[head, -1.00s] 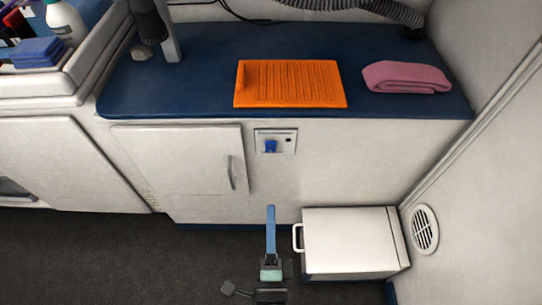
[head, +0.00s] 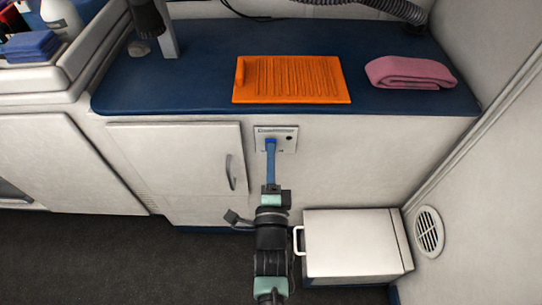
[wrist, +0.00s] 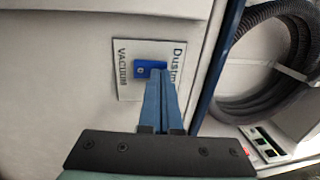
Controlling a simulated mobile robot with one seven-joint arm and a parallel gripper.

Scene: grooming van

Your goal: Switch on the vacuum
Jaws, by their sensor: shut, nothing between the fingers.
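The vacuum panel (head: 290,132) is a pale plate on the front of the bench, with a small dark round spot at its right. In the wrist view, the panel (wrist: 122,55) is lettered "VACUUM" and carries a blue switch (wrist: 142,66). My gripper (head: 270,142) reaches up to the panel with its long blue fingers closed together and empty. In the wrist view, the fingertips (wrist: 157,76) overlap the edge of the blue switch; I cannot tell whether they touch it.
A cabinet door (head: 178,160) with a handle is left of the panel. A white box (head: 350,245) with a handle stands on the floor to the right. An orange mat (head: 290,80) and pink towel (head: 410,73) lie on the blue benchtop (head: 200,80). A ribbed hose (wrist: 255,40) is coiled nearby.

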